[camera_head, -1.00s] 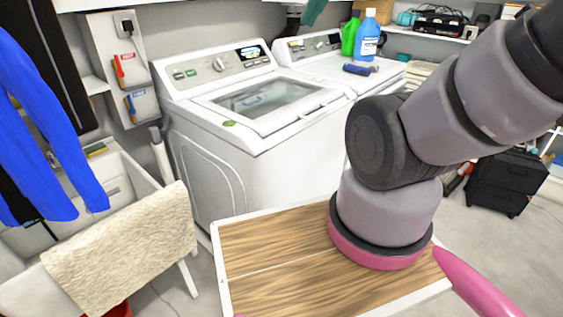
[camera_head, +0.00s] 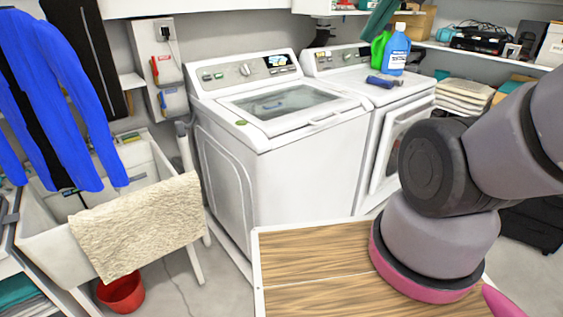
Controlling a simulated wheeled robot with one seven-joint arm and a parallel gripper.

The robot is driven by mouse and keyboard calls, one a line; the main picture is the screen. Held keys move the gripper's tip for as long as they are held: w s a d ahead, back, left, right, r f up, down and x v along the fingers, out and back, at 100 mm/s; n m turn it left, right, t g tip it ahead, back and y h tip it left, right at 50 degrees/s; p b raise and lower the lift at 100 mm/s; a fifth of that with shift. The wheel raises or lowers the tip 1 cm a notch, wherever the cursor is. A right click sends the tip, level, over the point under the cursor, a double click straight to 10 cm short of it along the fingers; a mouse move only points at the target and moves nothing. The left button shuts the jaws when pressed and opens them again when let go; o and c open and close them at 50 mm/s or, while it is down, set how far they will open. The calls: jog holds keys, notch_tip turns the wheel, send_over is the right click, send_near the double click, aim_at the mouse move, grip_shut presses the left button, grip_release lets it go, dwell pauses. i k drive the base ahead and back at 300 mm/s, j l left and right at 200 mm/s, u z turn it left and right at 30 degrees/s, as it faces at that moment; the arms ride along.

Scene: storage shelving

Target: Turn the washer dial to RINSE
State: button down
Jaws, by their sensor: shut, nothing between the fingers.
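The washer (camera_head: 290,190) is the white top-loading machine at the centre, with its glass lid (camera_head: 292,103) down. Its round silver dial (camera_head: 245,70) sits on the sloped control panel at the back, between small buttons on the left and a lit display (camera_head: 278,61) on the right. The dial's markings are too small to read, so its setting cannot be told. My arm (camera_head: 440,200) fills the right side and runs out of the frame. My gripper is not in view, and nothing of mine is seen touching the dial.
A white dryer (camera_head: 395,150) stands right of the washer, bearing a blue bottle (camera_head: 397,50) and a green bottle (camera_head: 380,48). A sink (camera_head: 50,228) with a beige towel (camera_head: 135,225) is at left, near hanging blue clothing (camera_head: 60,95). A red bucket (camera_head: 122,293) is on the floor.

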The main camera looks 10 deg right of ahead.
aim_at(245, 70)
jog(key=i+j+u, duration=0.15)
jog(key=i+j, duration=0.3)
jog(key=j, duration=0.2)
jog(key=i+j+u, duration=0.2)
jog(key=i+j, duration=0.3)
jog(key=j, duration=0.1)
